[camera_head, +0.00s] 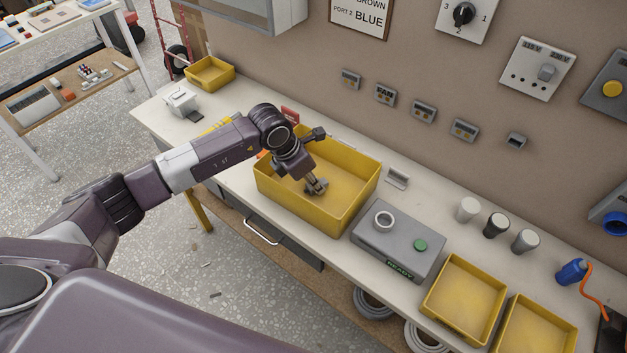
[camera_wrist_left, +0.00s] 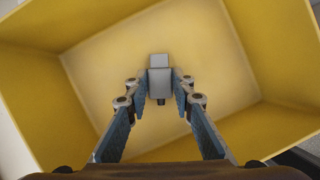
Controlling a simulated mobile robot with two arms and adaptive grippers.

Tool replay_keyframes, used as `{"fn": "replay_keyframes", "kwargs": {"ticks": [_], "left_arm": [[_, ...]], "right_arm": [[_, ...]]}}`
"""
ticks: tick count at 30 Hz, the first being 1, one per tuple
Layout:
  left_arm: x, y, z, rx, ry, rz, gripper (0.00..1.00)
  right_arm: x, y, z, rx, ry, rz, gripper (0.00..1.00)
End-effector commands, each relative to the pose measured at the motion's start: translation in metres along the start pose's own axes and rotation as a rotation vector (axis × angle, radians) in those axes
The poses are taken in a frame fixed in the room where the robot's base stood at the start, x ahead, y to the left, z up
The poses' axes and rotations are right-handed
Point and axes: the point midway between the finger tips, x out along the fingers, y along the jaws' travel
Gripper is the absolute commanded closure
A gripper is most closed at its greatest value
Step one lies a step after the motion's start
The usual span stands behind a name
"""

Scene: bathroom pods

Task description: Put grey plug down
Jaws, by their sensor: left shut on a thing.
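The grey plug (camera_wrist_left: 160,80) is a small block-shaped piece held between the fingertips of my left gripper (camera_wrist_left: 160,88). In the head view my left gripper (camera_head: 315,187) points down inside the large yellow bin (camera_head: 350,205) on the workbench. The bin floor shows beneath the plug in the left wrist view. I cannot tell whether the plug touches the floor. The plug is mostly hidden by the fingers in the head view. My right gripper is not in view.
A grey box with a green button (camera_head: 398,240) stands right of the bin. Two smaller yellow trays (camera_head: 465,297) (camera_head: 535,330) and several capped cylinders (camera_head: 496,225) are further right. Another yellow tray (camera_head: 210,73) and a white device (camera_head: 181,103) are at the back left.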

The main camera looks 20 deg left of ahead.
Motion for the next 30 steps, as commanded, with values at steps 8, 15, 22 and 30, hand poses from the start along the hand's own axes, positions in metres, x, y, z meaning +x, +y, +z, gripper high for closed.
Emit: {"fn": "replay_keyframes", "kwargs": {"ticks": [8, 15, 22, 30], "left_arm": [[0.0, 0.0, 0.0, 0.0, 0.0, 0.0, 0.6], [-0.003, 0.0, 0.001, 0.0, 0.0, 0.0, 0.6], [-0.028, 0.001, 0.0, 0.003, -0.002, 0.003, 0.6], [-0.087, 0.002, 0.001, 0.002, -0.004, 0.004, 0.6]], "right_arm": [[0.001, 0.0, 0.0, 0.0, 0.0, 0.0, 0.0], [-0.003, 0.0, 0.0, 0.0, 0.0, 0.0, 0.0], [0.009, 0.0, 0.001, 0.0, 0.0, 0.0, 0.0], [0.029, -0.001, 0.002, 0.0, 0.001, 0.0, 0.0]]}}
